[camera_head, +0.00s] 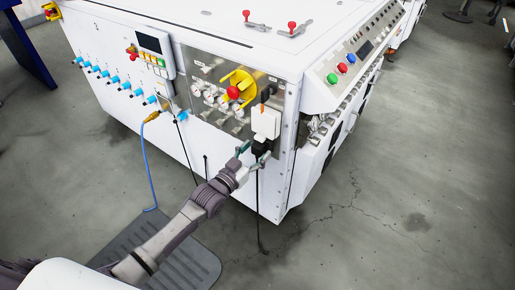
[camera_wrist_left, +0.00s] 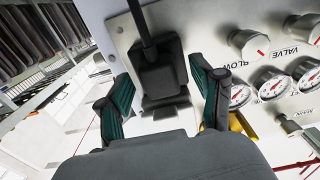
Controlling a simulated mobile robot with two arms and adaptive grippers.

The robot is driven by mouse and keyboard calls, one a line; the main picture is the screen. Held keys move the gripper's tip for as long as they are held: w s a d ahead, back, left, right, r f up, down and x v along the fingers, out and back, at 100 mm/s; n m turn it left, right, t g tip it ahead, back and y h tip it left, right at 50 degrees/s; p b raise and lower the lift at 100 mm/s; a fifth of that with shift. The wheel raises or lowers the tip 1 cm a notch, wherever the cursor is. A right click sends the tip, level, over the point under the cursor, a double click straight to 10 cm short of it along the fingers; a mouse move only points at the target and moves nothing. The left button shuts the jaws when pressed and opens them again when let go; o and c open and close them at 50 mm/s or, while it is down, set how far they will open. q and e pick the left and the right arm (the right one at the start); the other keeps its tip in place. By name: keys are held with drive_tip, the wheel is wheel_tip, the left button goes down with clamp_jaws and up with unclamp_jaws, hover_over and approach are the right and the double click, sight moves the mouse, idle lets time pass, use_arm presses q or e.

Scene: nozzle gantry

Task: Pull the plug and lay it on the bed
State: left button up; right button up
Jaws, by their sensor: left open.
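The black plug (camera_head: 261,146) sits at the lower side of a white socket box (camera_head: 266,121) on the machine's front corner. Its black cable (camera_head: 258,200) hangs down to the floor. My left gripper (camera_head: 255,154) is open at the plug, coming from below left. In the left wrist view the plug (camera_wrist_left: 160,72) lies between the two spread green-padded fingers (camera_wrist_left: 165,90), with gaps on both sides. I cannot tell which surface is the bed; the machine's flat white top (camera_head: 190,20) shows above. My right gripper is out of view.
A steel panel with gauges (camera_wrist_left: 272,87) and a yellow-and-red switch (camera_head: 235,90) is close beside the plug. A blue cable (camera_head: 148,170) hangs at left. Red-handled clamps (camera_head: 292,28) stand on the white top. A dark mat (camera_head: 190,250) lies on the floor.

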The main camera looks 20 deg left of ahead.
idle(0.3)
use_arm(q)
clamp_jaws()
idle(0.4)
drive_tip(key=shift+s, duration=0.1)
drive_tip(key=shift+s+p, duration=0.1)
drive_tip(key=shift+p, duration=0.2)
